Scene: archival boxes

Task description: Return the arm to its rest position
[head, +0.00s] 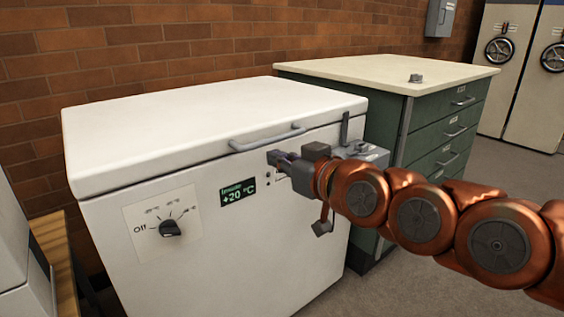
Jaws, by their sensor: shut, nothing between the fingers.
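My arm reaches in from the right edge of the head view, its orange links stretched toward the front of a white chest freezer (205,140). My gripper (278,158) is shut and empty. It appears close to the freezer's front, just below the lid handle (267,138) and right of the green display (238,192) reading +20 °C. I cannot tell whether the fingertips touch the freezer. The lid is closed. The dial (169,228) on the front left is in clear view. Part of the freezer's right front is hidden behind my gripper and arm.
A green drawer cabinet (432,130) with a cream top stands right of the freezer, behind my arm. A small grey object (416,78) lies on it. Pale cabinets with handwheels (500,49) stand at the back right. Grey floor (505,178) is open at the right.

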